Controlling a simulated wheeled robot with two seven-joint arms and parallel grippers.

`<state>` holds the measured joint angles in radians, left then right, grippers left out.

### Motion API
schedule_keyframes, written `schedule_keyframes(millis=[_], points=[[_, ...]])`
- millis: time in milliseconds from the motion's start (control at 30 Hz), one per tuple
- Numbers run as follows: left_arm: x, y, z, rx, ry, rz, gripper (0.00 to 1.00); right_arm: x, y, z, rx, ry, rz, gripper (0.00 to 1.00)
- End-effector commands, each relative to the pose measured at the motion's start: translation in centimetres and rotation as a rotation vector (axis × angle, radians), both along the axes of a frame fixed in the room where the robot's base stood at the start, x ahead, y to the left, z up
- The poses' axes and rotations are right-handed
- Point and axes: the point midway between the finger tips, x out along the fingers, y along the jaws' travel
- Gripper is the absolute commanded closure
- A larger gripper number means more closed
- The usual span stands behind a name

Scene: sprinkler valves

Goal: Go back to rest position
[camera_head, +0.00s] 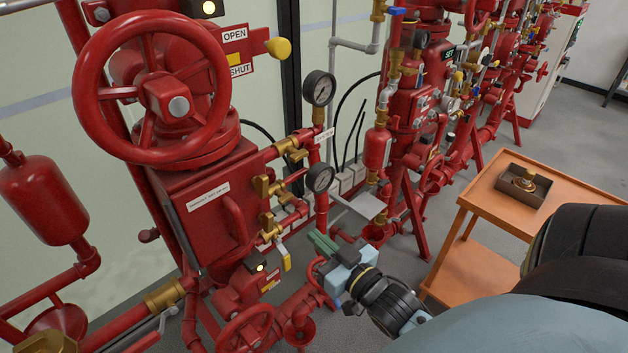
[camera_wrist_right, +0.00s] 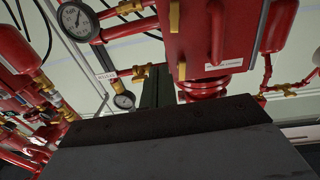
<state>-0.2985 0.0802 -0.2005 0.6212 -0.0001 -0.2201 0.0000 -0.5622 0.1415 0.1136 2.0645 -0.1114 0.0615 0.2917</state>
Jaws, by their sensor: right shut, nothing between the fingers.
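My right gripper (camera_head: 322,243) is in the lower middle of the head view, with its green fingers together and empty. It is in front of the red sprinkler valve pipework and points up and left. I cannot tell whether the fingertips touch a pipe. In the right wrist view the dark fingers (camera_wrist_right: 158,88) rise from the wide grey gripper body, with nothing held. My right arm comes in from the lower right of the head view. My left gripper is not in view.
A red handwheel (camera_head: 165,105) and red valve box (camera_head: 210,205) stand at left. Pressure gauges (camera_head: 319,88) and brass valves are near the gripper. An orange cart (camera_head: 490,205) with a small brown box (camera_head: 523,186) stands right, near my arm. More red valves line the back.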

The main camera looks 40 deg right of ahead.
Motion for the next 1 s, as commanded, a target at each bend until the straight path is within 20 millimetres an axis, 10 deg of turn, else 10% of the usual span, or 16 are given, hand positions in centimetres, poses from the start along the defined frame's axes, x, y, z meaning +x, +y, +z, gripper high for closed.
schedule_keyframes(millis=[300, 433, 767, 1000], points=[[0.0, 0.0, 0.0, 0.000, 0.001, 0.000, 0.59, -0.3, 0.0, -0.3, 0.000, 0.005, -0.001, 1.00], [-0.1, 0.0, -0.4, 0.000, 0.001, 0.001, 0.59, -0.3, 0.1, -3.8, 0.003, 0.074, -0.005, 1.00], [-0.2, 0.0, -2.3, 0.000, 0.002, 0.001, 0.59, -5.3, 2.3, -26.6, -0.003, 0.565, 0.006, 1.00], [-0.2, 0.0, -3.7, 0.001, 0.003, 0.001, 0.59, -15.6, 4.8, -41.6, -0.051, 0.978, 0.065, 1.00]])
